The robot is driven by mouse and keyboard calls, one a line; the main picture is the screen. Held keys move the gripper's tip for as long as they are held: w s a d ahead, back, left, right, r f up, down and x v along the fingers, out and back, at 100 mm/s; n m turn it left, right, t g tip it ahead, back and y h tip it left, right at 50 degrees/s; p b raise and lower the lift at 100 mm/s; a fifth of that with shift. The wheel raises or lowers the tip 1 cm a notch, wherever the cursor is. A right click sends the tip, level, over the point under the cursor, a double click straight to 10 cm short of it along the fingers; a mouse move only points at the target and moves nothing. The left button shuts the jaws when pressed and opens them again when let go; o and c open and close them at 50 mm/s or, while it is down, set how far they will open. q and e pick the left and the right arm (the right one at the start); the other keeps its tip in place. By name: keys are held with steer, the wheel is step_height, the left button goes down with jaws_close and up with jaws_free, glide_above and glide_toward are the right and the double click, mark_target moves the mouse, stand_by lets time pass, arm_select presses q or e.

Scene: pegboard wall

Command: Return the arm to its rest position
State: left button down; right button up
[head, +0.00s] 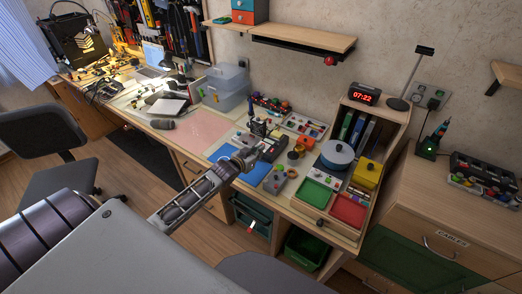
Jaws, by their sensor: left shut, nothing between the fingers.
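My left arm (190,196) comes in from the lower left and reaches over the front edge of the workbench. My left gripper (246,157) is at its end, above the bench near a blue mat (257,174). The gripper is shut and holds nothing. It hides part of the mat and some small items behind it. I cannot tell how high it is above the bench. My right gripper is not in view.
An office chair (43,131) stands left. A drawer cabinet (435,225) stands right.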

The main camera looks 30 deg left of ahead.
arm_select(q)
steer(key=shift+s, duration=0.2)
stand_by(0.6)
steer(key=s+d+f+g, duration=0.45)
steer(key=s+d, duration=0.35)
steer(key=s, duration=0.4)
steer(key=s+d+r+m+g+y, duration=0.1)
steer(key=s+d+g, duration=0.15)
steer(key=s, duration=0.55)
steer(key=s+d+r+g, duration=0.2)
steer(key=s+g, duration=0.2)
steer(key=s, duration=0.5)
step_height(320, 180, down, 33)
steer(key=s+g, duration=0.1)
steer(key=s, duration=0.1)
steer(key=s+a+f, duration=0.2)
steer(key=s+f, duration=0.8)
steer(key=s, duration=0.1)
steer(key=s+a+f+g, duration=0.1)
steer(key=s+a+f, duration=0.1)
steer(key=s+f, duration=0.8)
steer(key=shift+s+m, duration=0.3)
steer(key=shift+s, duration=0.5)
